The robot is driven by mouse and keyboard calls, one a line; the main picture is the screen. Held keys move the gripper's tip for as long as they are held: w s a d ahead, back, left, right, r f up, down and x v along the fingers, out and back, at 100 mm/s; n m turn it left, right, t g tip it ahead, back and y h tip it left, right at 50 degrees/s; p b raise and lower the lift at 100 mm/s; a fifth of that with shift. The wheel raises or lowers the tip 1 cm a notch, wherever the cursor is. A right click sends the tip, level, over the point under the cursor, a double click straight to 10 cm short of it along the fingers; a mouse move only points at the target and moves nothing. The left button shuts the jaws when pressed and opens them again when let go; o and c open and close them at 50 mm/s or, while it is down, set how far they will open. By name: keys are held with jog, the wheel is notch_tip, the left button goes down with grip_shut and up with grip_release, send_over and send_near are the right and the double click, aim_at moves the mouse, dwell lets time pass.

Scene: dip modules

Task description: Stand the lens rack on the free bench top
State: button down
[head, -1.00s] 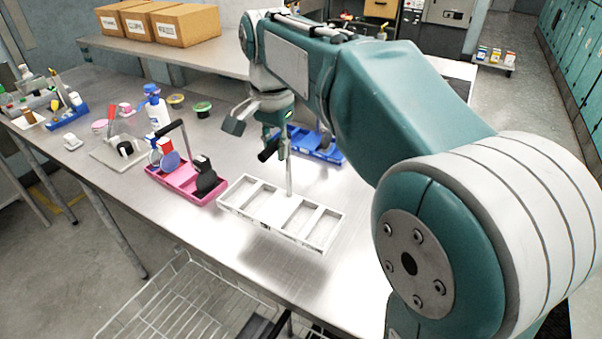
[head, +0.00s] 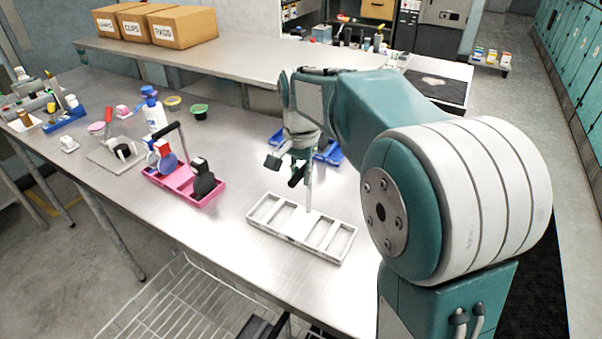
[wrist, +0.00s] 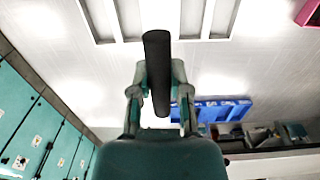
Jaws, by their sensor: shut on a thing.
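The lens rack (head: 272,221) is a white tray with several open, empty-looking slots and a thin upright post with a dark grip on top. My gripper (head: 299,168) is shut on that dark grip, above the middle of the tray. The rack looks level, over a clear part of the metal bench top (head: 235,155); I cannot tell if its underside touches the bench. In the wrist view the dark grip (wrist: 157,70) lies between my fingers, and part of the white tray (wrist: 138,38) shows at the top edge.
A blue tray (head: 328,153) lies behind my gripper. Bottles, tubs and a grey plate (head: 108,157) are farther left. A wire basket (head: 160,305) hangs below the bench's front edge.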

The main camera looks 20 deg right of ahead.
jog(key=c, duration=0.6)
grip_release()
notch_tip(320, 180, up, 12)
jog(key=shift+s+f+n+t, duration=0.95)
jog(key=shift+s+f+n, duration=0.65)
jog(key=shift+s, duration=2.25)
jog(key=shift+s+f+n+t, duration=0.9)
jog(key=shift+s+f+n, duration=0.75)
jog(key=shift+s, duration=2.2)
jog(key=shift+s+f+n+t, duration=1.1)
jog(key=shift+s+f, duration=0.8)
jog(key=shift+s, duration=1.95)
